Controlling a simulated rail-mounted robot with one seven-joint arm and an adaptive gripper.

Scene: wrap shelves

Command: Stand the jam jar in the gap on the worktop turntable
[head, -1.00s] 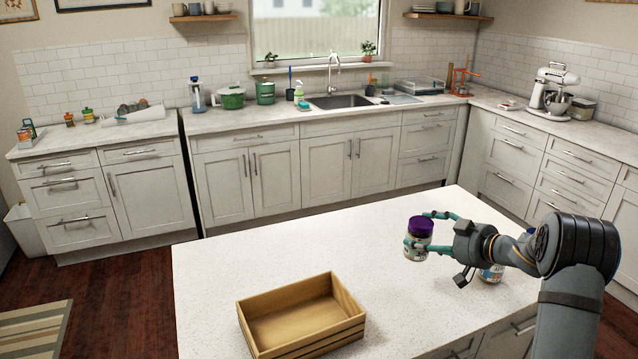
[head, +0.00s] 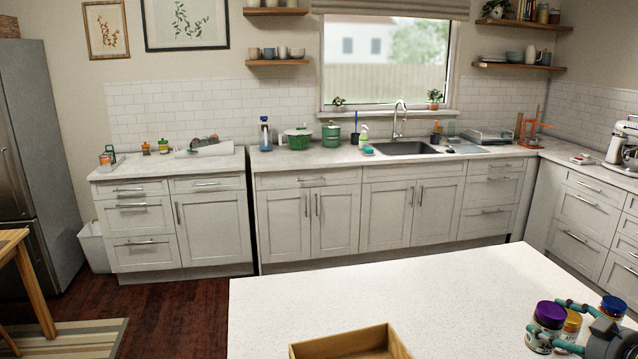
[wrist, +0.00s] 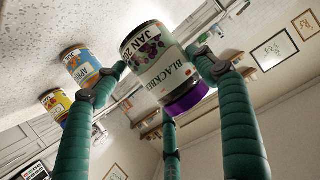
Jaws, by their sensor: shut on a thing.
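A glass jar with a purple lid (head: 547,318) and a pale label reading "BLACKB…" and "JAN" is in my gripper (head: 567,326) at the lower right of the head view. In the wrist view my gripper (wrist: 162,72) has its green fingers closed around this jar (wrist: 150,52). Whether the jar's base touches the island top is unclear. Low grey items (head: 207,142) sit on the left worktop; I cannot make out a turntable or its gap there.
A wooden crate (head: 350,345) is at the front. Small bottles (head: 163,146) and a caddy (head: 107,157) stand on the left worktop.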

